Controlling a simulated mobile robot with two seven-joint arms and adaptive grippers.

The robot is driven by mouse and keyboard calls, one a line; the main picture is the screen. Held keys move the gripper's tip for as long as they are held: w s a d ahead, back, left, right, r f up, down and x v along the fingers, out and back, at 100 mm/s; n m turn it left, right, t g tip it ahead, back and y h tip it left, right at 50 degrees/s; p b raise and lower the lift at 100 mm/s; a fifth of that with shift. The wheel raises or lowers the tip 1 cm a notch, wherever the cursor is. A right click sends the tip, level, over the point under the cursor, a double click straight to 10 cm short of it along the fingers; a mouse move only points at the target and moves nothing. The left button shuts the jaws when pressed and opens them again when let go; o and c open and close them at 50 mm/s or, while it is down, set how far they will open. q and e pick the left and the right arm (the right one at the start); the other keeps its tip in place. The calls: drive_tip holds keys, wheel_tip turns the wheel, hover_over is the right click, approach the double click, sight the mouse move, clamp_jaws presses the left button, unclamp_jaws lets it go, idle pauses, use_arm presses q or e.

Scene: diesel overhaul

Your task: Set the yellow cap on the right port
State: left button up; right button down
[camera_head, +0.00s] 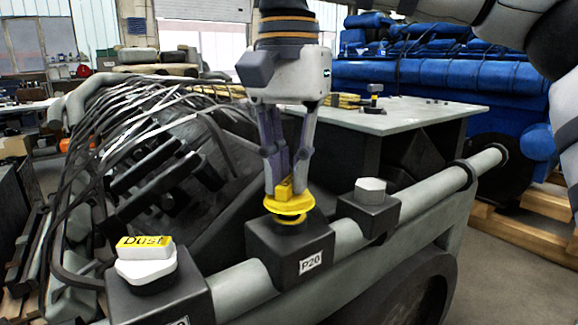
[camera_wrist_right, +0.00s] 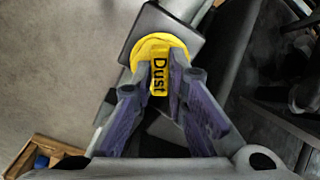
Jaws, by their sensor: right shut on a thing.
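The yellow cap (camera_head: 289,203) has a wide round disc and a raised grip tab. My right gripper (camera_head: 285,185) points down and is shut on this tab. The cap is directly over the middle block (camera_head: 290,250), labelled P20, on the grey pipe. A narrower yellow part shows under the disc, close to the block's top. I cannot tell whether the cap is fully seated, as the disc hides the port's mouth. My left gripper is not in view.
A left block (camera_head: 165,303) carries a white cap (camera_head: 146,266) with a yellow "Dust" tab. A right block (camera_head: 368,213) has a pale hexagonal plug (camera_head: 370,190). Black hoses lie left of my gripper. A grey tabletop (camera_head: 420,113) stands behind.

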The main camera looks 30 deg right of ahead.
drive_tip(key=shift+f, duration=0.55)
idle(0.8)
drive_tip(key=c, duration=1.5)
unclamp_jaws()
drive_tip(key=shift+r, duration=0.15)
wheel_tip(320, 180, up, 12)
drive_tip(key=shift+f, duration=0.1)
